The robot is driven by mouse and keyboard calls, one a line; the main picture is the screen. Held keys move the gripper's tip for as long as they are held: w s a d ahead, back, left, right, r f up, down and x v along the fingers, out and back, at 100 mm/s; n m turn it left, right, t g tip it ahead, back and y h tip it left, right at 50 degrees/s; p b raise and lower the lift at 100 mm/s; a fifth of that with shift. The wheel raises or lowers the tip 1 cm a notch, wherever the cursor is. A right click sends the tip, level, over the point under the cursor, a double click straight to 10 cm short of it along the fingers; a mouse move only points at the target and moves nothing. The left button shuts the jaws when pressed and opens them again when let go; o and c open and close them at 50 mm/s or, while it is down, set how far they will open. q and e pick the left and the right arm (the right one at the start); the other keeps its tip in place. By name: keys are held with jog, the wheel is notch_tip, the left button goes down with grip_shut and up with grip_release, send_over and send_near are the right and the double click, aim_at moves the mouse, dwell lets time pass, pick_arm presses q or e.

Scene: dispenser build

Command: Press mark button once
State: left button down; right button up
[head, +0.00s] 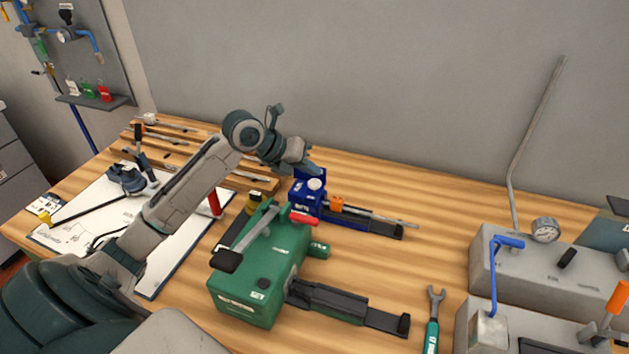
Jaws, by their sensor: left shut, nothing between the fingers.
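My left gripper (310,168) is shut and empty. It hangs just above and behind a small blue device (303,198) near the middle of the table. A round pale button-like cap (315,184) shows on the blue device, just below the fingertips. I cannot tell whether the fingers touch it. No label reading "mark" is legible. A larger green device (262,275) with a long lever and a red handle stands in front of the blue one. My right gripper is not in view.
A white mat (85,225) with tools lies at the left. A wrench (433,315) lies right of the green device. Grey boxes with a blue lever (508,242) and a gauge (544,230) stand at the right. The wooden table between is mostly clear.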

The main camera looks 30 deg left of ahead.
aim_at(310, 184)
pick_arm(q)
jog(key=shift+r+p, duration=1.2)
jog(key=shift+r, duration=1.05)
jog(key=shift+f, duration=0.1)
